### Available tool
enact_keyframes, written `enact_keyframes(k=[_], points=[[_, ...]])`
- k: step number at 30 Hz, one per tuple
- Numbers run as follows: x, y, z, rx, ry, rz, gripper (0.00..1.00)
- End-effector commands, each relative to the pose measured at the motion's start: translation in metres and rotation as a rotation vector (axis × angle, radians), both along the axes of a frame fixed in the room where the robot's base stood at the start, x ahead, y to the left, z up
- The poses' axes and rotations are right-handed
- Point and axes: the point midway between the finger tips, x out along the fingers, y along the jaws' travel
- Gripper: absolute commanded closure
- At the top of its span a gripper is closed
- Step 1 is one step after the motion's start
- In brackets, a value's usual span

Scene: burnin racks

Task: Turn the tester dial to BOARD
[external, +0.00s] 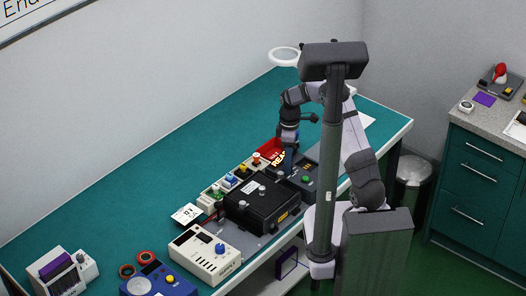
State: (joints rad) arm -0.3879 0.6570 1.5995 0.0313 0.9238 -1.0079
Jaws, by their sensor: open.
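My gripper (288,168) is open and points down at the far part of the bench, over or beside a dark grey unit (309,174) with a green button (306,179). Its fingertips are small and partly hidden, and I cannot tell whether they touch anything. Possible testers are a cream box (206,262) with a blue knob (220,248) and a blue box (150,286) with a yellow knob (170,279), both at the near end, away from my gripper. No BOARD marking is legible, so I cannot tell which is the tester or how its dial is set.
A black case (262,203) sits mid-bench beside a row of coloured parts (243,169) and a red bin (271,148). The green bench (120,215) is clear along the wall.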

Motion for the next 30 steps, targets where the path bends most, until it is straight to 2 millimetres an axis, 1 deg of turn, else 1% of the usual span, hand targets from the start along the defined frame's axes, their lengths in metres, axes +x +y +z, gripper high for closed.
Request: enact_keyframes(k=[5,12,13,14,15,18,26,30], points=[[-0.0008,0.0001,-0.0082,0.0,0.0,0.0,0.59],[-0.0007,0.0,-0.0095,0.0,0.0,0.0,0.59],[-0.0007,0.0,-0.0095,0.0,0.0,0.0,0.61],[-0.0007,0.0,-0.0095,0.0,0.0,0.0,0.68],[-0.0006,0.0,-0.0094,0.0,0.0,0.0,0.78],[-0.0007,0.0,-0.0093,0.0,0.0,0.0,1.0],[-0.0008,0.0,-0.0091,0.001,0.001,-0.013,1.0],[-0.0008,0.0,-0.009,0.0,0.001,-0.049,1.0]])
